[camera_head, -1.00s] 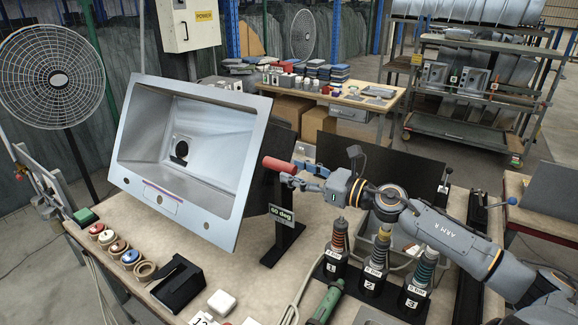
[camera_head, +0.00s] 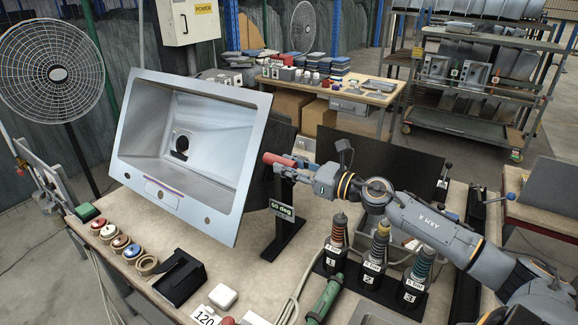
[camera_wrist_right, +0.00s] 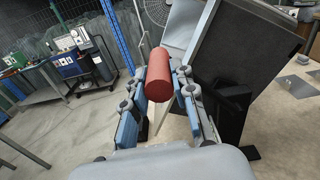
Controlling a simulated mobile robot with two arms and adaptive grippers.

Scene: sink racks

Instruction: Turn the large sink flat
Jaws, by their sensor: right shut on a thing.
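The large sink (camera_head: 190,150) is a grey steel basin with a drain hole. It stands tilted up on the workbench, its open side facing forward and left. Behind its right side is a dark panel, with a black stand bearing a "60 deg" sign (camera_head: 282,211). My right gripper (camera_head: 290,165) is to the right of the sink, shut on a red cylindrical handle (camera_head: 277,159). The red handle (camera_wrist_right: 159,76) shows between the two fingers in the right wrist view. How the handle joins the stand is partly hidden by the gripper. My left gripper is in neither view.
Numbered tools (camera_head: 374,252) stand in a black rack at the front right. A black holder (camera_head: 180,281), a white block (camera_head: 222,296) and several small round pads (camera_head: 121,243) lie in front of the sink. A black panel (camera_head: 380,163) stands behind my right arm.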

